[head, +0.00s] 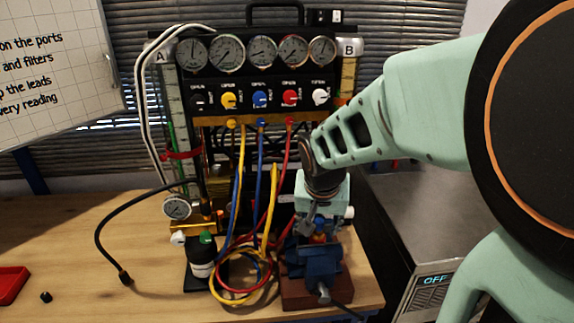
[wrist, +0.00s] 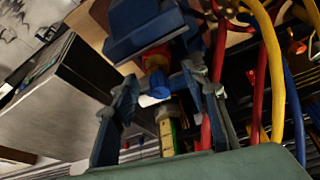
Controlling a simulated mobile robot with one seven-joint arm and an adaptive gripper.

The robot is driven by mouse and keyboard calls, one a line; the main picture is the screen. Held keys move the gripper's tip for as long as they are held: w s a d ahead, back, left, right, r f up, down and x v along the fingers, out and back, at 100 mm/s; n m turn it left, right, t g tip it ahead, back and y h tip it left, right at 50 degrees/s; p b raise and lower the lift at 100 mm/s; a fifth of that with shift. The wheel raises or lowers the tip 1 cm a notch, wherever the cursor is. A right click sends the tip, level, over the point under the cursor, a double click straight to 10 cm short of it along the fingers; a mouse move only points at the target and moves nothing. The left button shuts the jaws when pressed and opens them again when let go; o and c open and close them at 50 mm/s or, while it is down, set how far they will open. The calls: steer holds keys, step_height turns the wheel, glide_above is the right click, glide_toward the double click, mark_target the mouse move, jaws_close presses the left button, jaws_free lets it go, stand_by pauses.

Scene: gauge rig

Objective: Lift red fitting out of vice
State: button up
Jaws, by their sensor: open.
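The blue vice (head: 312,262) stands on a reddish block at the front right of the bench. It also shows at the top of the wrist view (wrist: 145,28). The small red fitting (wrist: 154,61) sits at the vice, with a blue part and a pale end on it. In the head view the fitting (head: 320,238) is small and partly hidden beneath my gripper (head: 315,225). My gripper is open just above the vice. In the wrist view its two fingers (wrist: 162,84) are apart, one on each side of the fitting. I cannot tell whether either finger touches it.
Red, blue and yellow hoses (head: 240,270) loop close to the left of the vice. The gauge panel (head: 262,75) rises behind. A grey cabinet (head: 440,215) is on the right. The bench is mostly clear at left.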

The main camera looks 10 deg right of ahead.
steer(key=shift+c, duration=0.7)
jaws_close()
steer(key=c, duration=0.6)
jaws_free()
jaws_close()
steer(key=shift+w+r, duration=0.2)
steer(key=shift+w, duration=0.2)
steer(key=shift+r, duration=0.1)
steer(key=shift+r+p, duration=3.05)
steer(key=shift+r, duration=1.1)
